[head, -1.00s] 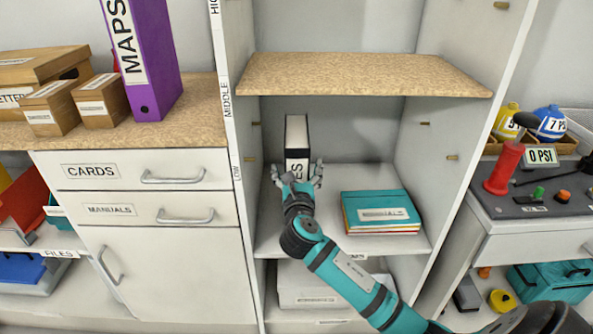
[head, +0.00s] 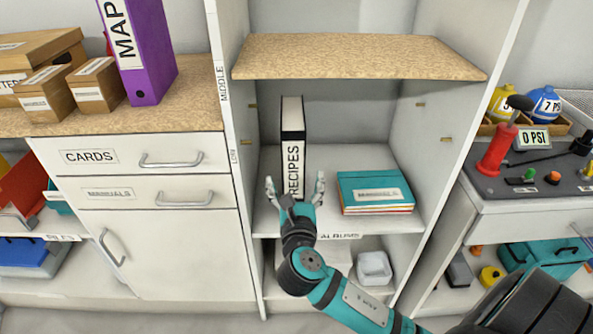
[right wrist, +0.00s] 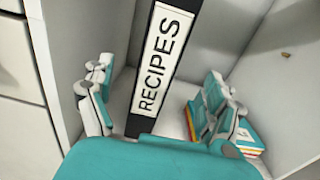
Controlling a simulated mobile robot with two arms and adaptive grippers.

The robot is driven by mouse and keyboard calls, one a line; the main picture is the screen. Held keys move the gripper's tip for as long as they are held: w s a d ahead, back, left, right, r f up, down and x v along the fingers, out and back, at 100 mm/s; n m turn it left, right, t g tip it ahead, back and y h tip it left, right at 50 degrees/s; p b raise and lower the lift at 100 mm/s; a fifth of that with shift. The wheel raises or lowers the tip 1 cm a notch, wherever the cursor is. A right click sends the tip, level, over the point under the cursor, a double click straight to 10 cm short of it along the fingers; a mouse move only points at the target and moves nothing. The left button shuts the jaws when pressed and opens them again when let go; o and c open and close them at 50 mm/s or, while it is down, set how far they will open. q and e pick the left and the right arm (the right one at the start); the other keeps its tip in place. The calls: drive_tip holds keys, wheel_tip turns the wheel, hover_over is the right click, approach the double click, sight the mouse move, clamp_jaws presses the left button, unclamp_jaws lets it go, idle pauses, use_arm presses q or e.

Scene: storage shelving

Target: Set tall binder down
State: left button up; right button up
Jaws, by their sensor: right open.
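A tall black binder (head: 292,130) with a white spine label reading RECIPES stands upright on the middle shelf (head: 376,222) of the open cabinet. It also shows in the right wrist view (right wrist: 167,50), between and beyond the spread fingers. My right gripper (head: 296,188) is open in front of the binder's lower spine, one finger to each side. In the right wrist view the fingers of the right gripper (right wrist: 160,100) are apart from the binder. The binder's foot is partly hidden by my gripper. My left gripper is not in view.
Teal albums (head: 375,190) lie stacked on the same shelf, right of the binder. A wooden shelf board (head: 360,57) is above. A white container (head: 374,268) sits below. A purple binder (head: 140,50) stands on the left counter. Shelf room is free behind the albums.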

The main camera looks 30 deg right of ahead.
drive_tip(key=s+a+f+m+g+y, duration=0.1)
drive_tip(key=s+f+m+g+y, duration=0.2)
drive_tip(key=f+m, duration=0.5)
drive_tip(key=s+a+f+m+g+y, duration=0.1)
drive_tip(key=s+f+m+g, duration=0.4)
drive_tip(key=f, duration=0.5)
drive_tip(key=s+a+f+m+g+y, duration=0.2)
drive_tip(key=s+a+f+m, duration=0.2)
drive_tip(key=s+f+m, duration=0.2)
drive_tip(key=s+a+f+m+g+y, duration=0.2)
drive_tip(key=s+a+f+m+y, duration=0.1)
drive_tip(key=s+m, duration=0.5)
wheel_tip(320, 180, down, 3)
drive_tip(key=shift+s+a+r+m+g, duration=0.1)
drive_tip(key=shift+s+a+m+g, duration=0.25)
drive_tip(key=shift+s+a, duration=0.2)
